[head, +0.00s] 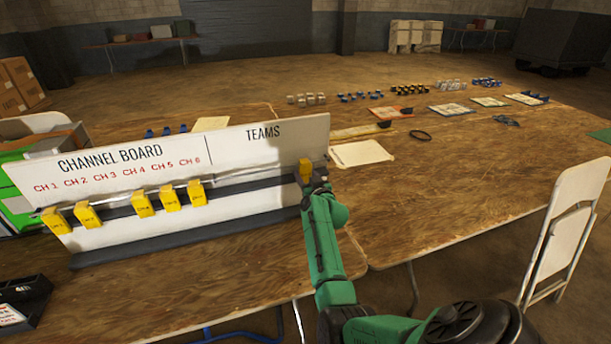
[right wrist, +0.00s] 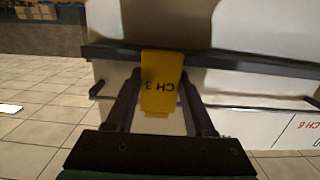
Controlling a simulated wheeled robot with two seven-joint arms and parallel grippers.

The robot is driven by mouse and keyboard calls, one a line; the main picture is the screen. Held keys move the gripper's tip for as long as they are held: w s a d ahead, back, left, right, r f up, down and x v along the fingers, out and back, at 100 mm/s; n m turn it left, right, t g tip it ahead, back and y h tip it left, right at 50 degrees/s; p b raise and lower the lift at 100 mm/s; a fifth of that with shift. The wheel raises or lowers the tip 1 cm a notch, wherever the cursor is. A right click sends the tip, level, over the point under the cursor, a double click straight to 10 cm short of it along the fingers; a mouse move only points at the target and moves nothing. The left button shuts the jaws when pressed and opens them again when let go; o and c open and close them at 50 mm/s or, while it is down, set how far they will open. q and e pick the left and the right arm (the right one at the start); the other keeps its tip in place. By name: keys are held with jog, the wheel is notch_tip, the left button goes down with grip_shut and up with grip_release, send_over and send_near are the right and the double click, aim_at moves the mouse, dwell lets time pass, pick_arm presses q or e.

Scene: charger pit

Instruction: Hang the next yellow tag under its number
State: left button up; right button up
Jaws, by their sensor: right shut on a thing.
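The white channel board (head: 100,232) stands on the wooden table, with red labels CH 1 to CH 6 on its left half and TEAMS on its right half. Several yellow tags (head: 142,205) hang along its rail on the left half, with an empty gap below CH 3. My right gripper (head: 306,178) is at the board's right end, below TEAMS, shut on a yellow tag (head: 305,170). In the right wrist view the tag (right wrist: 162,84) reads CH 3 upside down between the fingers. I cannot tell whether it touches the rail. My left gripper is not in view.
A dark tray (head: 22,305) sits at the near left. A white sheet (head: 360,153) lies right of the board. Rows of small items and papers line the back of the right table (head: 470,190). A white folding chair (head: 566,225) stands at the right.

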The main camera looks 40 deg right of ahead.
jog(key=shift+r+p, duration=0.45)
jog(key=shift+r, duration=0.3)
jog(key=shift+f, duration=0.1)
jog(key=shift+s+a+p, duration=0.2)
jog(key=shift+s+p, duration=0.35)
jog(key=shift+s, duration=0.05)
jog(key=p+v, duration=0.2)
jog(key=v, duration=0.1)
jog(key=shift+s, duration=0.25)
jog(key=p, duration=0.2)
send_near(306, 172)
jog(key=shift+f, duration=0.45)
